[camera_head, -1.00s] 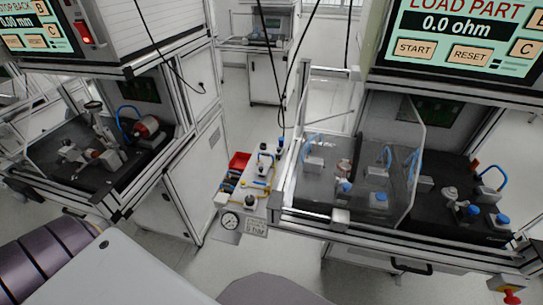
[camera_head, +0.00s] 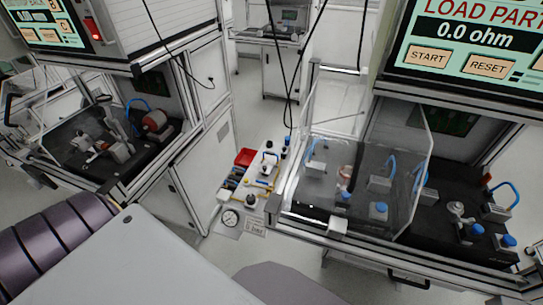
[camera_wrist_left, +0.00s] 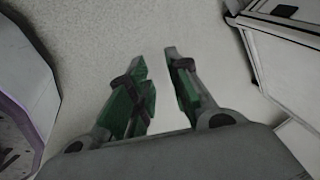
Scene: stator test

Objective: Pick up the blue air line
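Several blue air lines show in the head view, and I cannot tell which one the task means. One blue line (camera_head: 137,108) arches at the back of the left station. Another blue line (camera_head: 309,150) and a blue line (camera_head: 391,165) stand behind the clear guard of the right station. A further blue line (camera_head: 508,192) loops at that station's far right. My left gripper (camera_wrist_left: 158,58) shows in the left wrist view, its two green-padded fingers apart, with nothing between them. It points at bare grey floor, away from any air line. My right gripper is out of view.
The clear guard (camera_head: 415,160) covers part of the right station. Dark cables hang in front.

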